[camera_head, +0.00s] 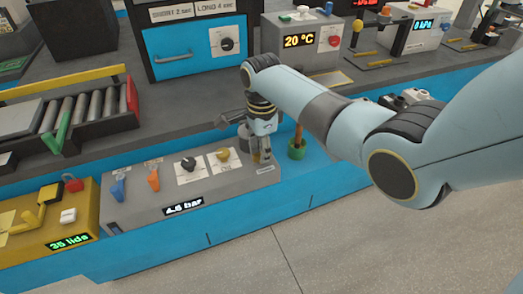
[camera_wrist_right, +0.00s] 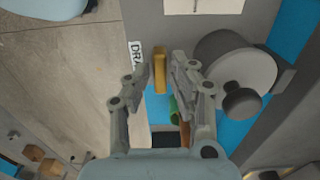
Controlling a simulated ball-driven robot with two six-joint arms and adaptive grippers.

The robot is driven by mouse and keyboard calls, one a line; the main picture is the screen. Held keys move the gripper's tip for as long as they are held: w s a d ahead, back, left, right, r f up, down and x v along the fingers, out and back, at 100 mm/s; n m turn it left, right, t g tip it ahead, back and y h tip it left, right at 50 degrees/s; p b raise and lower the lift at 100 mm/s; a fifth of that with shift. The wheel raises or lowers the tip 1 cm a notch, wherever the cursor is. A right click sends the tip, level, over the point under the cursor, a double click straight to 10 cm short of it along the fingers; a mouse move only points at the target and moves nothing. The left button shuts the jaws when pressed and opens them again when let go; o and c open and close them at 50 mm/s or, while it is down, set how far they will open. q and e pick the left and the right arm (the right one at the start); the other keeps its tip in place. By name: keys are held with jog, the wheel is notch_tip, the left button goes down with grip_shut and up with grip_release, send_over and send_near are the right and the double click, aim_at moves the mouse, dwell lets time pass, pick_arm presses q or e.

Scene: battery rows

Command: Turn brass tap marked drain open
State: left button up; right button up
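The brass tap (camera_wrist_right: 159,70) shows as a short yellow bar in the right wrist view, beside a white label (camera_wrist_right: 135,55) whose visible letters read "DRA". My right gripper (camera_wrist_right: 155,80) is open, with one finger on each side of the brass bar; I cannot tell whether either finger touches it. In the head view my right gripper (camera_head: 262,155) points down at the right end of the grey panel (camera_head: 140,206), which reads 4.6 bar. It hides the tap there. My left gripper is not in view.
A grey round knob (camera_wrist_right: 235,75) stands close beside the right finger. A green ring (camera_head: 297,149) with a brown handle stands just right of the gripper. Blue lever (camera_head: 118,190), orange lever (camera_head: 153,178), black knob (camera_head: 188,164) and yellow knob (camera_head: 223,154) line the panel.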

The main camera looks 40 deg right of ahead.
grip_shut()
dwell(0.3)
jog(key=n+p, duration=0.2)
jog(key=n, duration=0.1)
jog(key=shift+r+p, duration=0.2)
jog(key=shift+p, duration=0.2)
jog(key=n+p, duration=0.2)
jog(key=n, duration=0.1)
jog(key=shift+n, duration=0.3)
jog(key=n+p, duration=0.2)
jog(key=n, duration=0.3)
jog(key=shift+f+n, duration=0.1)
jog(key=shift+n, duration=0.2)
jog(key=n+p, duration=0.1)
jog(key=n, duration=0.4)
jog(key=shift+n, duration=0.3)
